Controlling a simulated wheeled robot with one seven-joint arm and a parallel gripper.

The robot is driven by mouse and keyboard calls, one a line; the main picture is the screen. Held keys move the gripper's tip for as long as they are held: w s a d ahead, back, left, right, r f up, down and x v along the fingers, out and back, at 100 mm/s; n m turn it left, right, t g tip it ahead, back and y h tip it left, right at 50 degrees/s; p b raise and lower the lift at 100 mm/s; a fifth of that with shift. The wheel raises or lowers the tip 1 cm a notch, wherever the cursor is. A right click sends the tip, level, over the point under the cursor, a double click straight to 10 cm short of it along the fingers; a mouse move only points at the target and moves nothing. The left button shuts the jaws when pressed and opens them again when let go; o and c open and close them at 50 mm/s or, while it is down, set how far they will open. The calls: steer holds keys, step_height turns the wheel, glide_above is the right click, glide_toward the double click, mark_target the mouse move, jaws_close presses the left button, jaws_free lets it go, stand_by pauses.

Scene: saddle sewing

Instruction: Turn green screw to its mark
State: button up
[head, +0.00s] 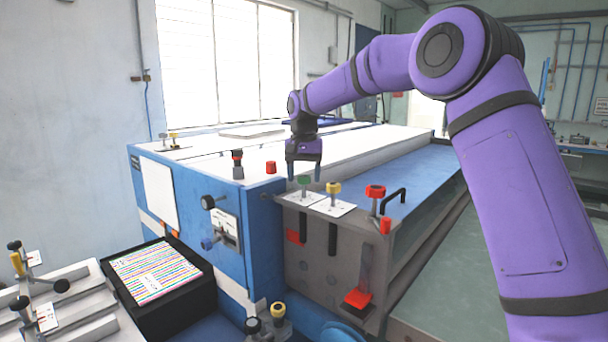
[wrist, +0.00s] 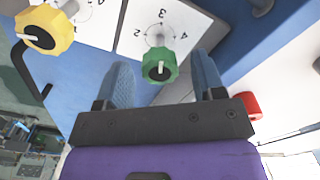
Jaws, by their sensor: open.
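The green screw (head: 304,181) stands upright on a white numbered plate at the near corner of the blue machine. In the wrist view the green screw (wrist: 159,65) has a dark centre with a light pointer line, and its plate (wrist: 185,30) shows the digits 2, 3 and 4 around it. My gripper (head: 304,178) is open, above and around the green knob's top. In the wrist view its two blue-grey fingers (wrist: 165,78) lie on either side of the knob, with gaps visible. Contact cannot be told.
A yellow screw (head: 333,188) stands on its own numbered plate (head: 341,210) just right of the green one. A red knob (head: 375,191) and a black handle (head: 393,200) lie further right. A small red cap (head: 271,167) sits to the left.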

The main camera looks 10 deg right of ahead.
steer(key=c, duration=0.9)
steer(key=shift+c, duration=0.2)
steer(key=shift+n, duration=0.3)
steer(key=n, duration=1.1)
steer(key=shift+n, duration=2.1)
